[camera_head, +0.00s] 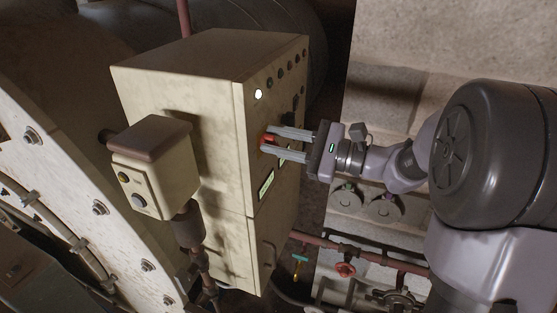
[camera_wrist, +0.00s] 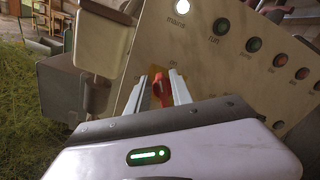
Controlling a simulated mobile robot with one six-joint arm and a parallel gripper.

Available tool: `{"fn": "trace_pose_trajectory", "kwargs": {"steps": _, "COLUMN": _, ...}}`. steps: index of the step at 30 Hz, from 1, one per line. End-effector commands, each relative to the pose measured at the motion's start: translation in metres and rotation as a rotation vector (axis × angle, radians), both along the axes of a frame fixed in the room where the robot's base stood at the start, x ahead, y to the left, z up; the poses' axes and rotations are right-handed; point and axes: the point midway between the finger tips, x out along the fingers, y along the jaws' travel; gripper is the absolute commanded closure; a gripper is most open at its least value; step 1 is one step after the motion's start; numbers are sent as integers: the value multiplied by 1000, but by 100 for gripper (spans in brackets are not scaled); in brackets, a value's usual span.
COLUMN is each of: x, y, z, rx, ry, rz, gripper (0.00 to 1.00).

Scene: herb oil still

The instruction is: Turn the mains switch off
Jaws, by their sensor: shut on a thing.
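The mains switch is a red handle (camera_wrist: 161,90) on the front panel of a cream control cabinet (camera_head: 180,75). In the head view the red switch (camera_head: 268,139) shows between my fingertips. My gripper (camera_head: 268,141) reaches the panel from the right and is shut on the switch handle; in the wrist view its two fingers (camera_wrist: 164,93) stand on either side of the handle. A lit white lamp (camera_wrist: 182,7) labelled "mains" is above the switch, and it also glows in the head view (camera_head: 258,94). Small "on" and "off" lettering near the switch is hard to read.
A smaller cream box (camera_head: 155,165) stands in front of the cabinet at left.

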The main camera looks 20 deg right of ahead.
Motion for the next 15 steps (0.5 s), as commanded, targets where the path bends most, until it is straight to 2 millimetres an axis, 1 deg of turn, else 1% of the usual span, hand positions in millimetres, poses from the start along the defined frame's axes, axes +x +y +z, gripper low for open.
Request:
{"fn": "trace_pose_trajectory", "kwargs": {"steps": 1, "x": -1, "y": 1, "z": -14, "rx": -31, "ry": -33, "rz": 2, "gripper": 100}}
{"fn": "trace_pose_trajectory", "kwargs": {"steps": 15, "x": -5, "y": 4, "z": -22, "rx": -295, "ry": -390, "rz": 1, "gripper": 100}}
